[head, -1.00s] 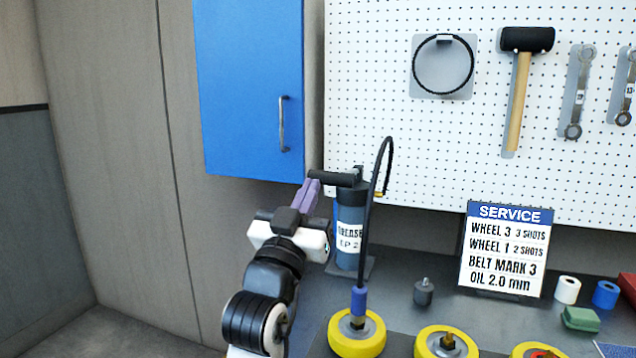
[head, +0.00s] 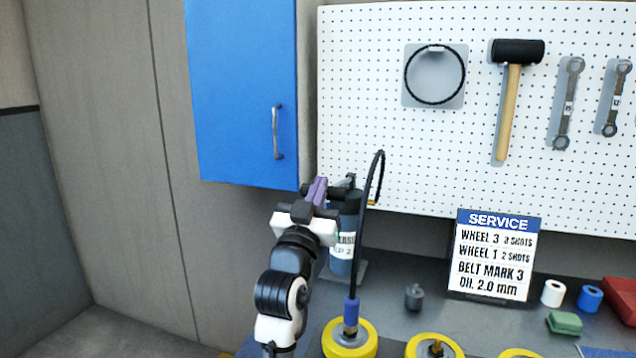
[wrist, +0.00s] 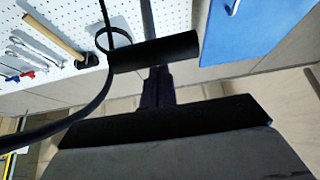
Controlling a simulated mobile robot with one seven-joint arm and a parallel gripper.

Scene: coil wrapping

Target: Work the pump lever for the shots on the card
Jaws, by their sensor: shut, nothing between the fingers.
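The grease pump (head: 344,245) is a dark blue-grey cylinder with a "GREASE EP 2" label, standing at the back left of the bench. Its black lever handle shows in the wrist view (wrist: 153,52) as a crosswise bar. My gripper (head: 318,190) is shut and empty, its purple fingers close to the handle; I cannot tell whether they touch it. The black hose (head: 371,190) loops over from the pump to a blue coupler (head: 351,311) on the left yellow wheel (head: 350,343). The service card (head: 494,254) reads wheel 3, 3 shots; wheel 1, 2 shots; belt mark 3; oil 2.0 mm.
A blue cabinet (head: 243,90) hangs left above the pump. A pegboard (head: 385,120) behind holds a belt, a mallet (head: 508,100) and wrenches. More yellow wheels (head: 434,347) stand along the front; a small grey weight-like piece (head: 414,297) stands mid-bench.

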